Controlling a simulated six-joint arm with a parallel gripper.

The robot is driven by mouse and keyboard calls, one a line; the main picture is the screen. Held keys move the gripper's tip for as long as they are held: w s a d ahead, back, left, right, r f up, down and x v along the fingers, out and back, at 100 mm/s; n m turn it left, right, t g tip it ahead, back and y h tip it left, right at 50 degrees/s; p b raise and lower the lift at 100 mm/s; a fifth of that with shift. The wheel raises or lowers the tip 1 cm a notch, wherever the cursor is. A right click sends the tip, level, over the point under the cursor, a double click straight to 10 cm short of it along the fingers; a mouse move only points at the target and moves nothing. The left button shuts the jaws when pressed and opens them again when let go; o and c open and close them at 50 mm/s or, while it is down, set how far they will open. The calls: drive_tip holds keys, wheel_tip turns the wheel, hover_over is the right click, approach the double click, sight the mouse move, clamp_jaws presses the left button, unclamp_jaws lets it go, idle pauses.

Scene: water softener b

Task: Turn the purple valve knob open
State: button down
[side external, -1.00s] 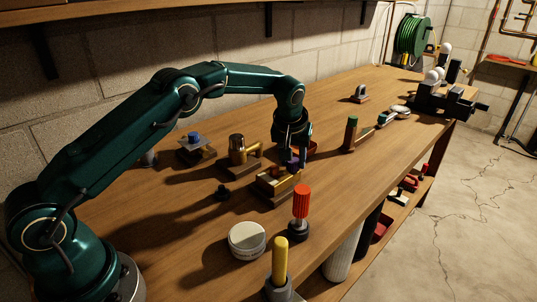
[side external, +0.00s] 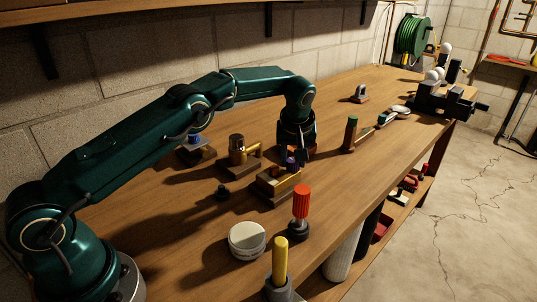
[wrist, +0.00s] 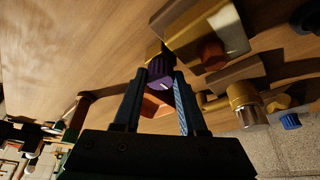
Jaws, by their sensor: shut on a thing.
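In the wrist view, the ribbed purple knob (wrist: 160,70), with a small white mark, is between my two fingertips. My gripper (side external: 290,158) comes down on it from above and is shut on it, also in the wrist view (wrist: 158,80). The brass valve body shows only partly behind the knob there. The exact finger contact is small and dark.
A brass fitting (side external: 238,150) stands left of the valve, and a red-handled tool (side external: 300,205) stands close in front. A white round tub (side external: 247,241) and a yellow handle (side external: 279,260) are nearer. An orange-red item (wrist: 156,105) lies behind the knob.

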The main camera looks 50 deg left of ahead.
drive_tip(key=c, duration=0.7)
unclamp_jaws()
drive_tip(key=shift+c, duration=0.2)
drive_tip(key=shift+v, duration=2.6)
